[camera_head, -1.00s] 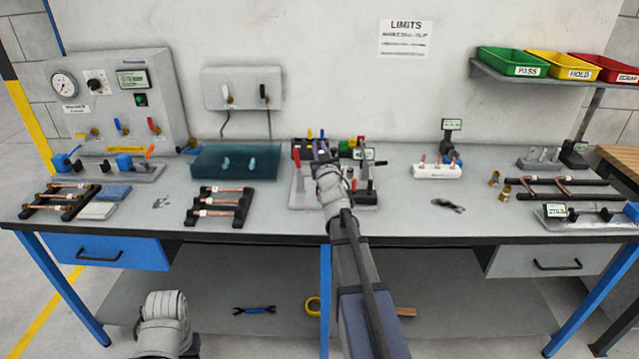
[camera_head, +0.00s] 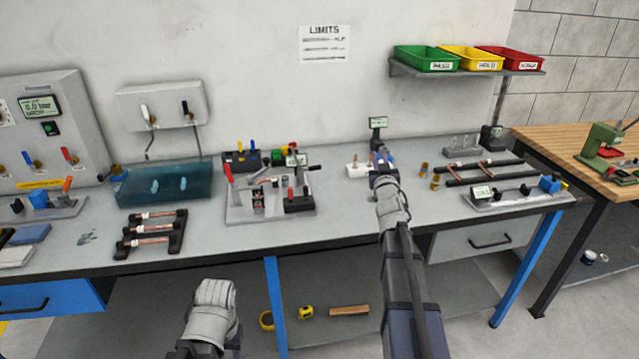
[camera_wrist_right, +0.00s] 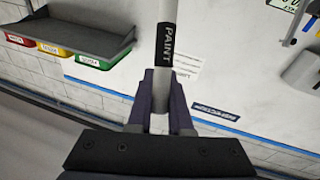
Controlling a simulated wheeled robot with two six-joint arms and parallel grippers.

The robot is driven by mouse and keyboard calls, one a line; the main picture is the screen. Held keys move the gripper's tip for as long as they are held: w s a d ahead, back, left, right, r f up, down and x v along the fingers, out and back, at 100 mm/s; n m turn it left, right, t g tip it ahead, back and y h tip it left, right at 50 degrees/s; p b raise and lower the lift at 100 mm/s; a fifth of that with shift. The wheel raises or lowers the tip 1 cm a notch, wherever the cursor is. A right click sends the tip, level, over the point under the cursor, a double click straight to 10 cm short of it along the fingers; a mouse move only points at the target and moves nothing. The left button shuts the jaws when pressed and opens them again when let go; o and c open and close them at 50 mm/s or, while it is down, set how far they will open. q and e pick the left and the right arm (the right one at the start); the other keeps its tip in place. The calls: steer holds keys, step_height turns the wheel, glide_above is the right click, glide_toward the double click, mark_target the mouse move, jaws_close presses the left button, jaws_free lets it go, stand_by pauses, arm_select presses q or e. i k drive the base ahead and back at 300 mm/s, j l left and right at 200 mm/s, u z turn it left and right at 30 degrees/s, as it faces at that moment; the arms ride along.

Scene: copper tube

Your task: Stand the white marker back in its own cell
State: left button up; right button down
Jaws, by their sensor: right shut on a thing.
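The white marker (camera_wrist_right: 165,75), with a black band reading PAINT, is held in my right gripper (camera_wrist_right: 161,103), whose fingers are shut around its lower part in the right wrist view. In the head view my right gripper (camera_head: 382,162) is over the bench, in front of a white block (camera_head: 358,169); I cannot make out the marker there. A dark holder (camera_head: 236,162) with blue and yellow uprights stands at the back, left of my right gripper. I cannot tell which cell is the marker's. My left gripper is out of view; only part of that arm shows.
A fixture plate (camera_head: 240,213) with red-handled parts lies left of my right arm. A small display (camera_head: 378,123) stands behind the gripper. Brass fittings (camera_head: 435,182) and a copper tube rack (camera_head: 500,174) lie to its right. Bins (camera_head: 427,65) sit on a shelf above.

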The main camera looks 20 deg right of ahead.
mark_target(232, 170)
steer(key=z, duration=0.25)
steer(key=i+l+u, duration=0.25)
steer(key=u, duration=0.15)
steer(key=i+l+u, duration=0.2)
steer(key=u, duration=0.2)
steer(key=i+l+u, duration=0.15)
steer(key=l+u, duration=0.3)
steer(key=i+l+u, duration=0.1)
steer(key=l+u, duration=0.3)
